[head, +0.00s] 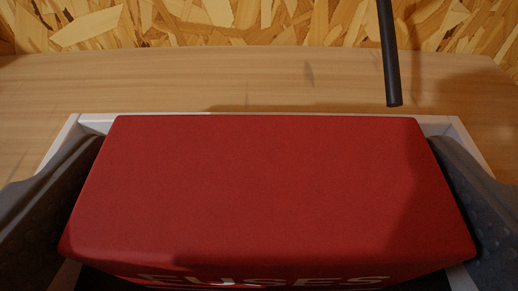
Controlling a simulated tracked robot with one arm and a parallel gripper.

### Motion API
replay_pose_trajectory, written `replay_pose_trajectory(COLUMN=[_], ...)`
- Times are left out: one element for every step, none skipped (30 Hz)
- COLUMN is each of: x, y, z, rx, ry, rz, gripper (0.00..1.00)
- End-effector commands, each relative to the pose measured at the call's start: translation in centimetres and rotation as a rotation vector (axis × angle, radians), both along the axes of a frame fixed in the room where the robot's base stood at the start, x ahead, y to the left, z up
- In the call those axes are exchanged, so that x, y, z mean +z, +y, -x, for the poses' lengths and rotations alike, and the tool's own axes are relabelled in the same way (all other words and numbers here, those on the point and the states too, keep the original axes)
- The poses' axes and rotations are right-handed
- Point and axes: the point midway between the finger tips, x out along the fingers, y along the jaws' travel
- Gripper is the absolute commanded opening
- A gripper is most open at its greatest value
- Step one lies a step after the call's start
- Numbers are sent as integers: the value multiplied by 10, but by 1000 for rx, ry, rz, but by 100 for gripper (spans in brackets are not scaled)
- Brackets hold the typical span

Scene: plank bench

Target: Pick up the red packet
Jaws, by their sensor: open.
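The red packet (268,195) fills the lower middle of the head view, its broad top face toward me. Pale lettering that seems to read "FUSES" runs along its near face, cut by the bottom edge. My gripper (265,215) is open, with one grey finger on each side of the packet. Both fingers are very close to its sides; I cannot tell whether they touch. The fingers' lower parts are out of frame.
The packet sits within or over a white tray (92,124) whose rim shows behind and beside it. A dark rod (389,55) hangs at the upper right. The wooden bench (200,80) is bare behind the tray, up to a chipboard wall (300,22).

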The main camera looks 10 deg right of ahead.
Motion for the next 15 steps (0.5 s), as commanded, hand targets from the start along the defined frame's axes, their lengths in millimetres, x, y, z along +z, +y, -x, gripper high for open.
replay_pose_trajectory(x=[-3,-3,-3,-3,-3,-2,-2,-2,-2,-2,-2,-2,-2,-2,-2], y=[-1,-2,-2,-3,-3,-3,-3,-3,-3,-3,-3,-3,-3,-3,-3], z=[-5,-7,-9,-10,-10,-10,-10,-10,-10,-10,-10,-10,-10,-10,-9], rx=[0,0,0,0,0,-2,-2,-2,-2,-2,-2,-1,-1,-1,-1], ry=[0,-1,-1,-2,-2,-2,-2,-2,-2,-2,-2,-2,-2,-2,-2], rz=[-1,-1,-1,0,0,-1,-1,-1,-1,-1,-1,0,0,0,0], gripper=[100,100,100,100,100,100,100,100,100,97,89,78,69,65,65])
